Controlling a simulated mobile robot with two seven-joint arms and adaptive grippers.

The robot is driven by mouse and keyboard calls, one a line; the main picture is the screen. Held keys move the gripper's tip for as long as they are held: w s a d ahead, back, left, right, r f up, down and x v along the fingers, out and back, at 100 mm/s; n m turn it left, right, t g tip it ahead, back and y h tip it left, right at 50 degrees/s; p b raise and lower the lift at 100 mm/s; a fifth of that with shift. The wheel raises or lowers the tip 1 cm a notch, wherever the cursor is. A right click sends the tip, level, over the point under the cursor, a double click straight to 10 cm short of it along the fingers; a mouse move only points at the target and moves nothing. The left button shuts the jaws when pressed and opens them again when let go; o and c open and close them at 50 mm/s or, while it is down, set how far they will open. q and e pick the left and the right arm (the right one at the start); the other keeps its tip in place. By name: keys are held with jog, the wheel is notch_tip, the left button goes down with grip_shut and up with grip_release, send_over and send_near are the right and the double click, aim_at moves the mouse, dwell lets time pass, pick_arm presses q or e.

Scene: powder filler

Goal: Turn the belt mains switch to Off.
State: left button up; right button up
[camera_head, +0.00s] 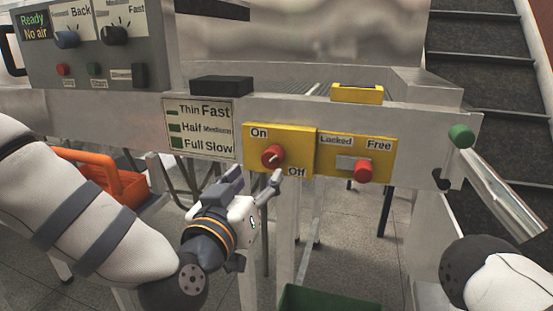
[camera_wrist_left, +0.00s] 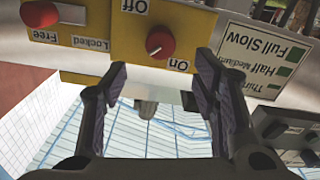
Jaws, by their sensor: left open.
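The belt mains switch is a red round knob (camera_head: 272,157) on a yellow plate (camera_head: 299,139), with "On" at its upper left and "Off" at its lower right. A small pale mark shows on the knob, but I cannot tell which label it points to. My left gripper (camera_head: 254,181) is open just in front of and below the knob. In the left wrist view, which is upside down, the knob (camera_wrist_left: 160,42) lies beyond and between the spread dark fingers (camera_wrist_left: 161,78), apart from them. My right gripper is out of view; only part of that arm shows.
Beside the switch is a "Locked/Free" plate (camera_head: 356,154) with a red knob (camera_head: 364,172). A green button (camera_head: 461,136) sits at the rail's right end. A grey control box (camera_head: 95,45) stands upper left. An orange tool tray (camera_head: 108,178) and a green bin (camera_head: 325,300) are lower.

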aim_at(270, 162)
pick_arm(q)
jog(key=x, duration=0.6)
jog(key=b+x, duration=0.1)
jog(key=x, duration=0.2)
jog(key=shift+w+f, duration=0.15)
jog(key=shift+f, duration=0.15)
jog(key=shift+w+d+r, duration=0.1)
jog(key=shift+w, duration=0.25)
jog(key=c, duration=1.2)
